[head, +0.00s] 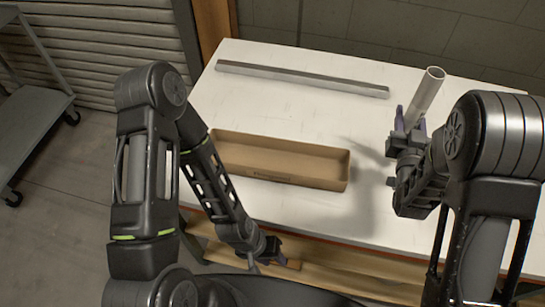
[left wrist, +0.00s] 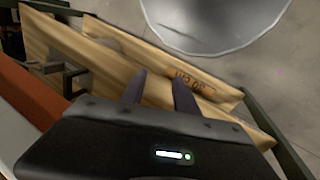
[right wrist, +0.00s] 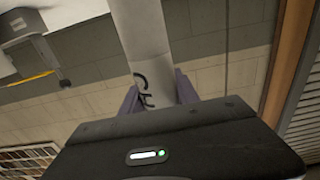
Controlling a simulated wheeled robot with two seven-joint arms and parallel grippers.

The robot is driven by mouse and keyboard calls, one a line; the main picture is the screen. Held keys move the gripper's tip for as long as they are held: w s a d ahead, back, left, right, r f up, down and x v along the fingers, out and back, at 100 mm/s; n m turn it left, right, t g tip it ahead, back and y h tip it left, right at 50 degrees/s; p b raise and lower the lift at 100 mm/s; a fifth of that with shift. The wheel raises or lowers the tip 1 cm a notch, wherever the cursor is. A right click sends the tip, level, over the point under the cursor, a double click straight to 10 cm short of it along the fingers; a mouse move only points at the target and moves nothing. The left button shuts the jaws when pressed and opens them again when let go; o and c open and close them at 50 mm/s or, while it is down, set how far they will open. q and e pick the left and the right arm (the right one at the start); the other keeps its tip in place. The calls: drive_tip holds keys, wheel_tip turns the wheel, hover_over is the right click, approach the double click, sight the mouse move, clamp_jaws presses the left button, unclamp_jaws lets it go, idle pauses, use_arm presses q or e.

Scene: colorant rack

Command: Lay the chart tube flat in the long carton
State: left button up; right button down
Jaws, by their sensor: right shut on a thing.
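The chart tube (head: 428,92) is a pale grey cylinder with an open upper end. It stands steeply, its top leaning right, at the table's right side. My right gripper (head: 408,122) is shut on its lower part; the right wrist view shows the tube (right wrist: 143,40), with dark lettering, between the fingers (right wrist: 158,92). The long carton (head: 345,172) is an open-topped, empty-looking brown box on the table, left of the tube. Its left end is partly hidden by my left arm. My left gripper (head: 268,258) is low at the table's front edge; its fingers (left wrist: 160,90) are apart and empty.
A long grey bar (head: 300,78) lies along the back of the white table (head: 290,110). Wooden boards (head: 340,275) show below the table's front edge. A grey cart (head: 30,125) stands at the far left. The tabletop between bar and carton is clear.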

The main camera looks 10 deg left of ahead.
use_arm(q)
drive_tip(key=shift+o, duration=0.7)
drive_tip(key=shift+r, duration=0.15)
drive_tip(key=o, duration=0.4)
wheel_tip(320, 180, up, 7)
drive_tip(key=p, duration=0.7)
drive_tip(key=shift+s+a+p, duration=0.3)
drive_tip(key=shift+a+p, duration=0.05)
drive_tip(key=shift+f, duration=0.2)
drive_tip(key=b+x, duration=0.2)
drive_tip(key=a+b+x, duration=0.1)
drive_tip(key=b+x, duration=0.1)
drive_tip(key=b, duration=0.1)
drive_tip(key=shift+w+d+f, duration=0.1)
drive_tip(key=shift+f, duration=0.45)
